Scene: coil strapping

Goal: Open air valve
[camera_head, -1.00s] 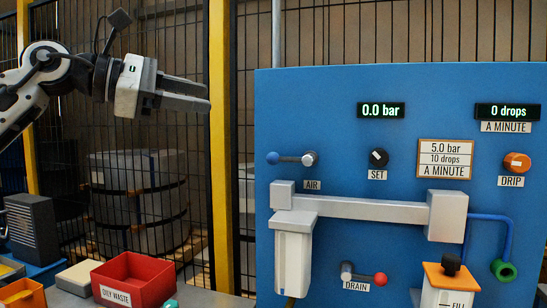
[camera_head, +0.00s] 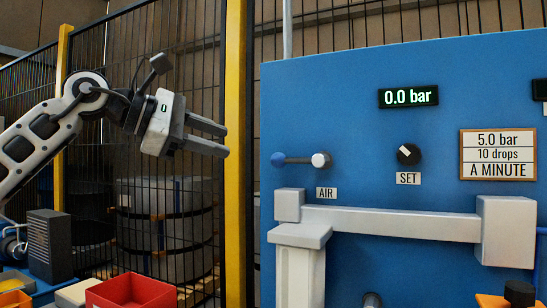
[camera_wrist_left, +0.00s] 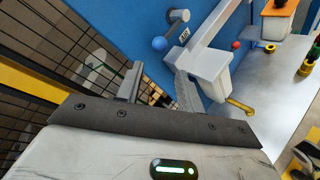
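The air valve is a grey lever with a blue ball end (camera_head: 278,160) and a silver hub (camera_head: 321,160), above the AIR label (camera_head: 326,193) on the blue panel (camera_head: 375,55). The lever lies level, its ball pointing left. My left gripper (camera_head: 226,141) is open and empty, left of the ball and slightly higher in the head view, not touching it. In the left wrist view, the blue ball (camera_wrist_left: 159,43) shows beyond the two spread fingers (camera_wrist_left: 158,88), with clear space between. The right gripper is not in view.
The display (camera_head: 409,96) reads 0.0 bar. The SET knob (camera_head: 408,154) is right of the valve. A yellow post (camera_head: 236,200) and mesh fence stand behind my gripper. A red bin (camera_head: 133,291) is low at left.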

